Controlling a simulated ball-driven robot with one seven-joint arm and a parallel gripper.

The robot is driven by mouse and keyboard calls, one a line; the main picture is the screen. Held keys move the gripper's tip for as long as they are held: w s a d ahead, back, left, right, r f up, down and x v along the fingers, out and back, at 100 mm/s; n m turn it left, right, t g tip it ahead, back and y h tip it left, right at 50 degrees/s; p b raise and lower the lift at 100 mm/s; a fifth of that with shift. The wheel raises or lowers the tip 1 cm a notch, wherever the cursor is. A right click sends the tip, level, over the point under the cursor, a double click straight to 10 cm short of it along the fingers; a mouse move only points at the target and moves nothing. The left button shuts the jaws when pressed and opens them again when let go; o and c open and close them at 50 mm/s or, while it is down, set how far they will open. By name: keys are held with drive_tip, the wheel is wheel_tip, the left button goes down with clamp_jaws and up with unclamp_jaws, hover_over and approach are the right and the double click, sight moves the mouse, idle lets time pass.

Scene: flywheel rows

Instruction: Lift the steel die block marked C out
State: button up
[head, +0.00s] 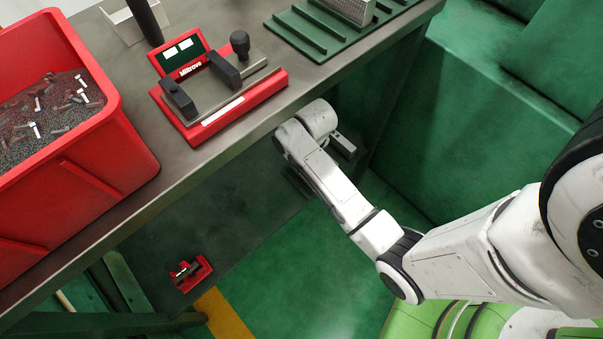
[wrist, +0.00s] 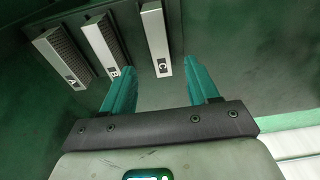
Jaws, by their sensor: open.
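The steel die block marked C (wrist: 154,35) is a pale block with a letter on its near end, the rightmost of three in the wrist view. My gripper (wrist: 159,66) is open, with its two teal fingers pointing toward the blocks. The marked end of block C appears between the fingertips, nearer the right one. I cannot tell whether the fingers touch it or how deep they reach. In the head view my white arm reaches under the bench edge, and the fingers and the three blocks are hidden.
Block B (wrist: 103,40) stands close to the left finger, with block A (wrist: 63,55) further left. The bench (head: 215,170) carries a red bin (head: 75,180), a red gauge fixture (head: 220,95) and a green ribbed rack (head: 300,38). A small red holder (head: 190,272) sits on the lower shelf.

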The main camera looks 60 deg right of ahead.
drive_tip(key=shift+w+d+f+b, duration=0.15)
drive_tip(key=shift+f+b, duration=0.65)
drive_tip(key=shift+f, duration=0.95)
drive_tip(key=shift+w+f+b, duration=0.15)
drive_tip(key=shift+f+b, duration=0.6)
drive_tip(key=shift+f, duration=0.95)
clamp_jaws()
drive_tip(key=shift+w+r, duration=0.1)
drive_tip(key=shift+r, duration=0.05)
